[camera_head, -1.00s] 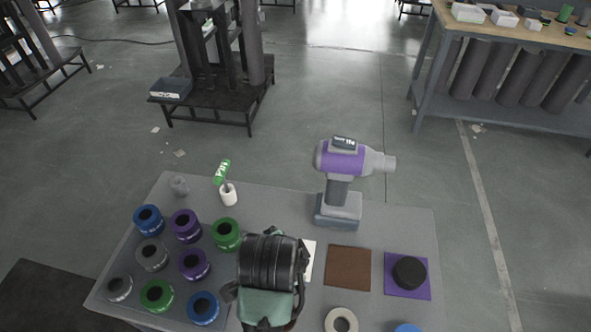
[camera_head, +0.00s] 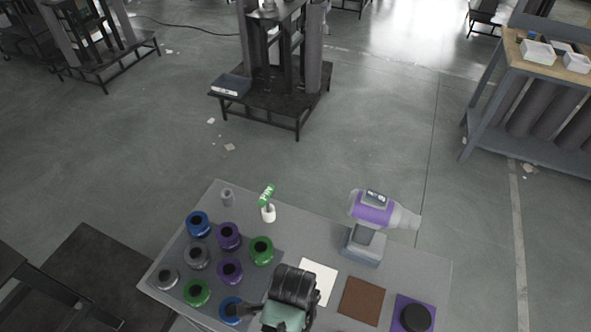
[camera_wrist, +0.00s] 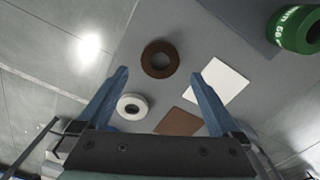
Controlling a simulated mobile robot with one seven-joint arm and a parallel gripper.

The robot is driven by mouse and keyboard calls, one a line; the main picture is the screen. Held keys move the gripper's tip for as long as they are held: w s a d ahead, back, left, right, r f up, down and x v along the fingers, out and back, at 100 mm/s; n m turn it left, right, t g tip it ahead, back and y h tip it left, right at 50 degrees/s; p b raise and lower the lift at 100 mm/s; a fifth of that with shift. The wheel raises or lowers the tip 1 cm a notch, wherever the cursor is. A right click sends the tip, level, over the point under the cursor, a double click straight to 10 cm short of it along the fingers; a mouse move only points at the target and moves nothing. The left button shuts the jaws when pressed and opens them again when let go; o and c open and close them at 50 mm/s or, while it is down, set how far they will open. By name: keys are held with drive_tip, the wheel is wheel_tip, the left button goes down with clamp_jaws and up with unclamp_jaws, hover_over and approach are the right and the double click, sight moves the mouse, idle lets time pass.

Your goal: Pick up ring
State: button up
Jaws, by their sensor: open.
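In the wrist view, a brown ring (camera_wrist: 160,59) lies flat on the grey table, ahead of and between the fingertips. A smaller white ring (camera_wrist: 132,107) lies close to the left finger, near the table edge. My gripper (camera_wrist: 159,76) is open and empty above the table, with one blue finger on each side. In the head view my wrist covers part of the table front, and the fingertips cannot be made out. Neither flat ring can be made out there. I cannot tell which ring is meant.
Several coloured collars, such as a green one (camera_head: 261,250), stand on a dark mat at left. A purple-grey power drill (camera_head: 372,212) stands at the back right. White (camera_head: 318,281), brown (camera_head: 362,301) and purple (camera_head: 413,314) squares lie at right; a black disc (camera_head: 415,318) rests on the purple one.

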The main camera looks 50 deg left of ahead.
drive_tip(key=shift+w+d+f+p, duration=0.1)
drive_tip(key=shift+f+p, duration=0.1)
drive_tip(key=shift+f, duration=1.4)
drive_tip(key=shift+w+f+p, duration=0.1)
drive_tip(key=shift+f+p, duration=0.05)
drive_tip(key=shift+f, duration=1.45)
drive_tip(key=c, duration=1.4)
drive_tip(key=shift+o, duration=0.2)
wheel_tip(320, 180, up, 11)
drive_tip(key=p, duration=0.1)
